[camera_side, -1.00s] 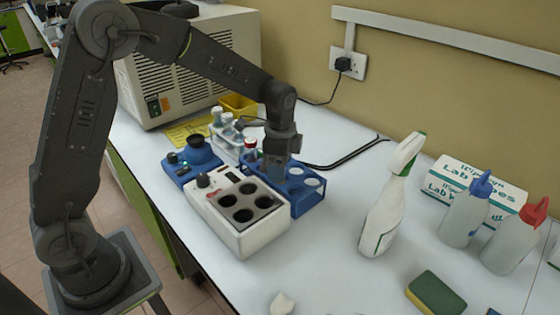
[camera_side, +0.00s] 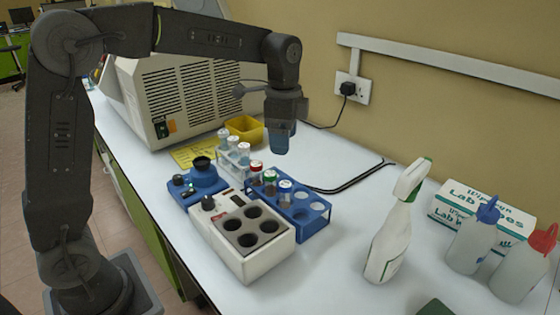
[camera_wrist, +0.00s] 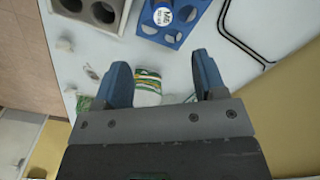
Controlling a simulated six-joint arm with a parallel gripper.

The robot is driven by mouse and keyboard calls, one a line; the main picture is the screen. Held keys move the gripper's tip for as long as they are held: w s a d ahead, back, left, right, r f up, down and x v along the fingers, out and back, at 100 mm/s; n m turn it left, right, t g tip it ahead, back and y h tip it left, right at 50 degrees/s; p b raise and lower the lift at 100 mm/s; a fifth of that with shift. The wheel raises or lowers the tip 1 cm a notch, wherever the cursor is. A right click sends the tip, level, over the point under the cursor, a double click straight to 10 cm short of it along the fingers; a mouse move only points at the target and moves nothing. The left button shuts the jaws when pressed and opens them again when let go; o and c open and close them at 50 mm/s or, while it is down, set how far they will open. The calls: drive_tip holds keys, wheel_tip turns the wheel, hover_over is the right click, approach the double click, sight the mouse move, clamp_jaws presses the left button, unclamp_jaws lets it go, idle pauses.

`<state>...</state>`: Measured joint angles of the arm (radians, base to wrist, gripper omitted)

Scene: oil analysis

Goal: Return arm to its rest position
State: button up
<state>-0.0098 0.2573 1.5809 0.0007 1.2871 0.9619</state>
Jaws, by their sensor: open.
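My gripper (camera_side: 281,143) hangs above the bench, higher than the blue tube rack, pointing down. The rack (camera_wrist: 195,30) also shows at the top of the wrist view, with a blue-white cap (camera_wrist: 162,15).
A white block with dark wells (camera_side: 258,262), a blue mixer (camera_side: 204,178), a clear tube rack (camera_side: 228,168) and a yellow bin (camera_side: 245,130) stand nearby. A large beige machine (camera_side: 185,98) is behind. A spray bottle (camera_side: 388,240) and wash bottles (camera_side: 470,245) stand at right.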

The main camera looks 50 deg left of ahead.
drive_tip(key=s+n+t, duration=0.5)
drive_tip(key=s+n, duration=0.6)
drive_tip(key=s, duration=1.1)
drive_tip(key=shift+s+d, duration=0.25)
